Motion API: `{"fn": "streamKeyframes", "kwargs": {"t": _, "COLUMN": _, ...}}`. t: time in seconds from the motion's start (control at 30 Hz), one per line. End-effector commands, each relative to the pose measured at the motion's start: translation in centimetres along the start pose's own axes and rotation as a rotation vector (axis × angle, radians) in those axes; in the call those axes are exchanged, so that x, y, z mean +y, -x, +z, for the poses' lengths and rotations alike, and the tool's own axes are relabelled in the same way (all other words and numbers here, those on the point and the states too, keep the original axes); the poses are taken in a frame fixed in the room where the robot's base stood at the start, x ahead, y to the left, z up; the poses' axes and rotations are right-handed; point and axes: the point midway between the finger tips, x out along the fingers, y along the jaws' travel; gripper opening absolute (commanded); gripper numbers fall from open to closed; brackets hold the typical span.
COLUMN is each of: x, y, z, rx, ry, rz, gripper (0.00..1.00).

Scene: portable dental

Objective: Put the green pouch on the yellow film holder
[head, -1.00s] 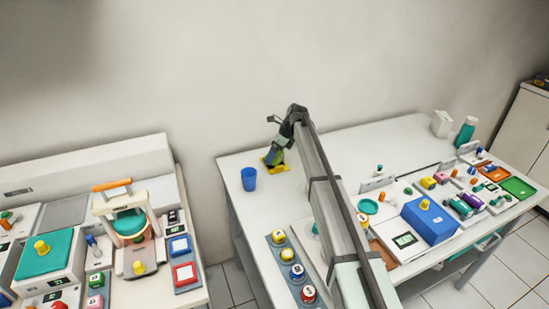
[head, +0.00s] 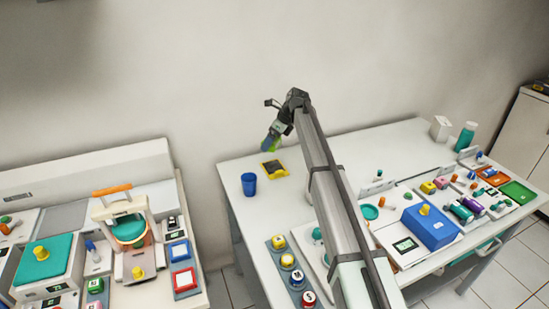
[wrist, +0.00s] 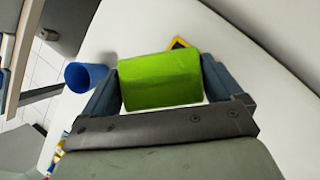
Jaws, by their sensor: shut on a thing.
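The green pouch (wrist: 160,80) fills the space between my gripper's two fingers in the wrist view. My gripper (head: 270,144) is shut on it and holds it in the air. In the head view only a small green part of the pouch (head: 269,143) shows at the fingertips. The yellow film holder (head: 273,170) lies on the table with a dark middle, below my gripper and apart from it in the head view. In the wrist view only a corner of the film holder (wrist: 179,44) shows past the pouch; the rest is hidden.
A blue cup (head: 249,184) stands on the table just left of the film holder; it also shows in the wrist view (wrist: 86,76). A row of capped jars (head: 287,261) stands at the front. The tabletop behind the film holder is clear up to the wall.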

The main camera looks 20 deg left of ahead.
Motion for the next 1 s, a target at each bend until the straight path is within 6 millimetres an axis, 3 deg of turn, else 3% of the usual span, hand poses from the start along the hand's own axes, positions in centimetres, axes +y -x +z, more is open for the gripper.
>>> {"fn": "streamKeyframes", "kwargs": {"t": 0.03, "x": 0.9, "y": -0.2, "z": -0.1, "rx": -0.026, "ry": 0.015, "rz": -0.018, "gripper": 0.58}}
{"fn": "streamKeyframes", "kwargs": {"t": 0.23, "x": 1.6, "y": -1.0, "z": 0.3, "rx": -0.095, "ry": 0.054, "rz": -0.074, "gripper": 0.58}}
{"fn": "streamKeyframes", "kwargs": {"t": 0.6, "x": 1.0, "y": -5.5, "z": -1.7, "rx": -0.102, "ry": 0.059, "rz": -0.08, "gripper": 0.58}}
{"fn": "streamKeyframes", "kwargs": {"t": 1.0, "x": 0.6, "y": -8.9, "z": -3.4, "rx": -0.102, "ry": 0.059, "rz": -0.08, "gripper": 0.58}}
